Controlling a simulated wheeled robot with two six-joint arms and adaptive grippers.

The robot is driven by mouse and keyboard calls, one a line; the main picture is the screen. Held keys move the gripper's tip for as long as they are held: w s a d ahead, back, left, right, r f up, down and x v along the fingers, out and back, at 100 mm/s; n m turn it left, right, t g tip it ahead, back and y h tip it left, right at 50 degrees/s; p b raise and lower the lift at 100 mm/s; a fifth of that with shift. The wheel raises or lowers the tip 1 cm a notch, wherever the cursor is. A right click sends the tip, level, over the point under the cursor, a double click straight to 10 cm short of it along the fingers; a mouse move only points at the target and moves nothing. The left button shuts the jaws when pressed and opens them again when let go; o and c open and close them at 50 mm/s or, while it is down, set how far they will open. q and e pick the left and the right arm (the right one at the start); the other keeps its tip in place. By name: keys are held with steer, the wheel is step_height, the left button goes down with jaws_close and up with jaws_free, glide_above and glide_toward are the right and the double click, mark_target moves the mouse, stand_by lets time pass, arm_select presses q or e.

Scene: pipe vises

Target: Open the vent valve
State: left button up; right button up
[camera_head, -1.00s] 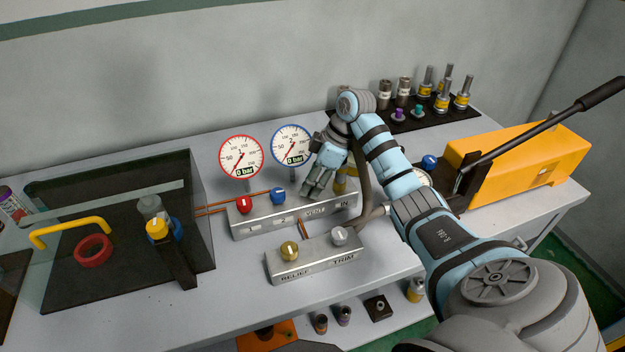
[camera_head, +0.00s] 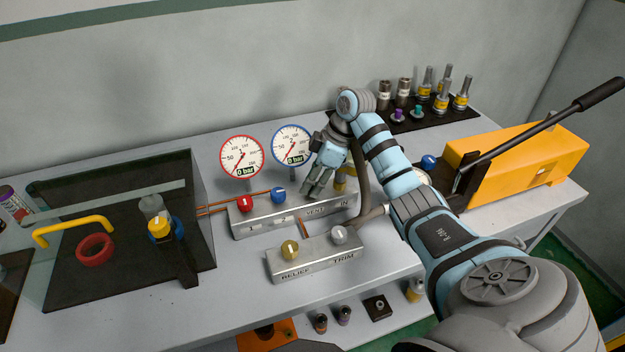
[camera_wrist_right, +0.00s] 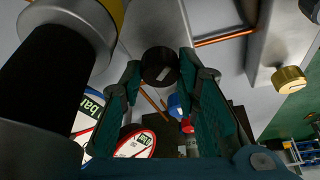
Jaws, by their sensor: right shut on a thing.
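The vent valve's dark round knob (camera_wrist_right: 160,68) shows in the right wrist view, between my right gripper's two teal finger pads. In the head view the knob is hidden behind the fingers. My right gripper (camera_head: 317,190) points down at the metal valve block (camera_head: 262,222), by its VENT lettering, and is shut on the knob. The block also carries a red knob (camera_head: 245,203) and a blue knob (camera_head: 278,195). The red-rimmed gauge (camera_head: 241,157) and blue-rimmed gauge (camera_head: 291,145) behind it both show 0 bar. My left gripper is out of view.
In front stands a second block (camera_head: 315,262) with a brass RELIEF knob (camera_head: 290,249) and a silver TRIM knob (camera_head: 339,235). A clear-walled box (camera_head: 110,280) is at left. A yellow pump (camera_head: 530,160) with a long lever (camera_head: 535,130) is at right.

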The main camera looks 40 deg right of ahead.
steer(key=shift+w+r, duration=0.15)
steer(key=shift+r, duration=0.1)
steer(key=shift+r+n+p, duration=0.1)
steer(key=shift+n+p, duration=0.6)
steer(key=shift+w+n+g+y+p, duration=0.1)
steer(key=shift+n+g+y+p, duration=0.25)
steer(key=shift+n, duration=0.45)
steer(key=shift+n+g, duration=0.35)
steer(key=shift+n, duration=0.35)
steer(key=shift+f+n+g+y+b, duration=0.15)
steer(key=shift+n+g+b, duration=0.15)
steer(key=shift+n, duration=0.4)
steer(key=shift+f+n+g+y+b, duration=0.1)
steer(key=shift+n+g+b, duration=0.15)
steer(key=shift+n, duration=0.45)
steer(key=o, duration=1.2)
steer(key=shift+c, duration=0.2)
